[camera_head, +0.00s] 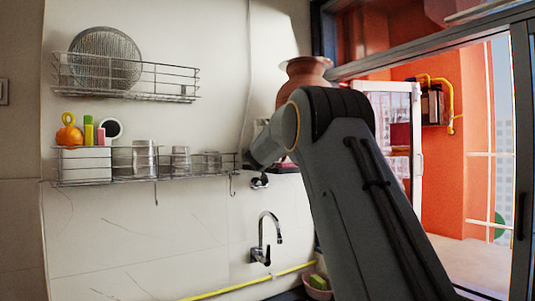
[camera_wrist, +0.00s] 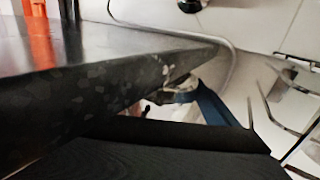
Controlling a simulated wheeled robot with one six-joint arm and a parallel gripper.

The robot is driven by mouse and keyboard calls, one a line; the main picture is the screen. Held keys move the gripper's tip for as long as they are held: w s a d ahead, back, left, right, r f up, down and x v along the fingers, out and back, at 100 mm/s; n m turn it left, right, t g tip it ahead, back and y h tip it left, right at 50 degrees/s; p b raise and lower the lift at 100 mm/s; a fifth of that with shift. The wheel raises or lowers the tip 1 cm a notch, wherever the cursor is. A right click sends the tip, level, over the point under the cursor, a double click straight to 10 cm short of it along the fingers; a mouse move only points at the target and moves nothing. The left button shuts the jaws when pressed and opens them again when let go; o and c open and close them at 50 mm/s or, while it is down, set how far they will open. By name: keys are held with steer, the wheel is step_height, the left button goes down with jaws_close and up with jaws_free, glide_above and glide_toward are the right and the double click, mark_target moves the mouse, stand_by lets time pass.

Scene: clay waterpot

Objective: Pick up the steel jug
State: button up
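Several steel vessels stand in the lower wire rack on the wall in the head view. The largest, a shiny steel jug or cup (camera_head: 145,157), is at the middle of the rack; I cannot tell which one is the jug. Smaller steel vessels (camera_head: 181,160) stand to its right. My gripper (camera_head: 252,163) is at the end of the bent arm, by the rack's right end, apart from the largest vessel. Its fingers are not clear in either view, so I cannot tell whether it is open.
A clay pot (camera_head: 305,72) stands behind my arm. An upper rack holds a round steel plate (camera_head: 105,56). A tap (camera_head: 265,238) is on the wall below. A dark speckled stone slab (camera_wrist: 110,90) lies close in the wrist view, with wire rods (camera_wrist: 275,105) at right.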

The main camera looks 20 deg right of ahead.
steer(key=c, duration=0.7)
steer(key=shift+r, duration=0.2)
steer(key=shift+s+r, duration=0.2)
steer(key=shift+r, duration=0.4)
step_height(320, 180, up, 5)
steer(key=p, duration=0.2)
steer(key=shift+a+r+p, duration=0.1)
steer(key=shift+r+p, duration=0.1)
steer(key=shift+p, duration=0.15)
steer(key=shift+a+r, duration=0.1)
steer(key=shift+r, duration=0.2)
steer(key=w+a+b+v, duration=0.1)
steer(key=b+v, duration=0.4)
steer(key=v, duration=1.4)
steer(key=shift+s+a+f, duration=0.2)
steer(key=shift+a+f, duration=0.05)
steer(key=shift+a, duration=0.45)
